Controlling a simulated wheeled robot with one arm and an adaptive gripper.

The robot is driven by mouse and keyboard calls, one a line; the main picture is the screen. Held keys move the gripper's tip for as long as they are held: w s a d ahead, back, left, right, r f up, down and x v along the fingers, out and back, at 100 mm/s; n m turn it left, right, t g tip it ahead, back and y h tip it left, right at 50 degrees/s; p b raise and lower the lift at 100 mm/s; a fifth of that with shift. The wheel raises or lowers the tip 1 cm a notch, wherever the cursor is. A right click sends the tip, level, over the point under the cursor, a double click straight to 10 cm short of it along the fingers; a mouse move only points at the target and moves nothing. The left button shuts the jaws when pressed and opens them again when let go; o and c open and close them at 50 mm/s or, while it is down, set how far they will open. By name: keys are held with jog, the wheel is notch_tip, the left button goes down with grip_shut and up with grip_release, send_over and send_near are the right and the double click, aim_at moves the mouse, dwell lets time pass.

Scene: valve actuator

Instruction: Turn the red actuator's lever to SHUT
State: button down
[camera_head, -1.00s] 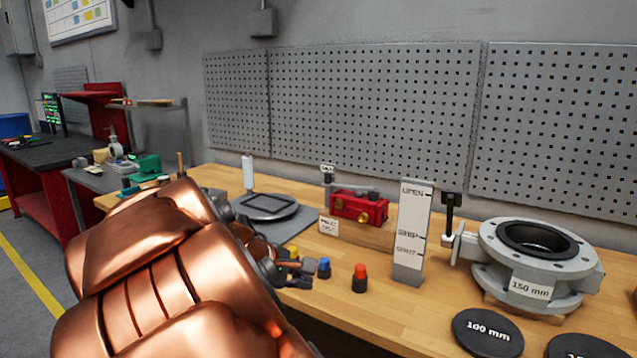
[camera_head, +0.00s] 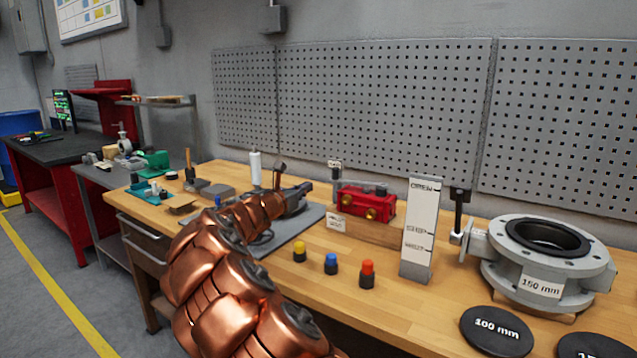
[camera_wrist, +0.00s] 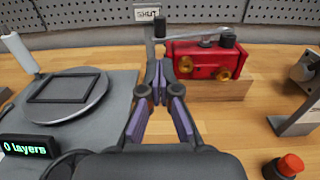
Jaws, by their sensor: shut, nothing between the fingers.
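The red actuator (camera_head: 367,204) sits on a wooden block on the bench and also shows in the wrist view (camera_wrist: 205,62), with brass fittings on its front. Its grey lever (camera_wrist: 198,35) lies across the top, between a dark knob at the right and a dark upright grip (camera_wrist: 160,27) at the left end. A small SHUT sign (camera_wrist: 147,13) shows behind that left end. My gripper (camera_wrist: 158,74) is shut and empty, its fingertips just left of the actuator's body. In the head view my gripper (camera_head: 306,188) is left of the actuator. Whether a fingertip touches the lever cannot be told.
Yellow, blue and red-capped (camera_head: 367,272) buttons stand in front. A tall marked plate (camera_head: 421,230) and a 150 mm flanged valve (camera_head: 548,255) stand right. A grey mat with a round scale (camera_wrist: 70,97) lies left. A pegboard (camera_head: 380,110) is behind.

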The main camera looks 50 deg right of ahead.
aim_at(334, 173)
jog(key=shift+w+d+p, duration=0.2)
jog(key=shift+d+p, duration=0.4)
jog(key=shift+d, duration=2.75)
jog(key=shift+w+d+p, duration=0.15)
jog(key=shift+d+p, duration=0.45)
jog(key=shift+d, duration=2.7)
jog(key=shift+w+r, duration=0.1)
jog(key=shift+w+d+m+g+p, duration=0.4)
jog(key=shift+d+m+g+p, duration=0.4)
jog(key=shift+p, duration=0.95)
jog(key=shift+w+d+m+g+p, duration=0.45)
jog(key=shift+d+g+p, duration=0.55)
jog(key=shift+p, duration=0.75)
jog(key=shift+a, duration=0.2)
jog(key=w+a+b, duration=0.3)
jog(key=a+b, duration=0.1)
jog(key=a, duration=0.9)
jog(key=shift+a, duration=0.35)
jog(key=shift+s, duration=0.1)
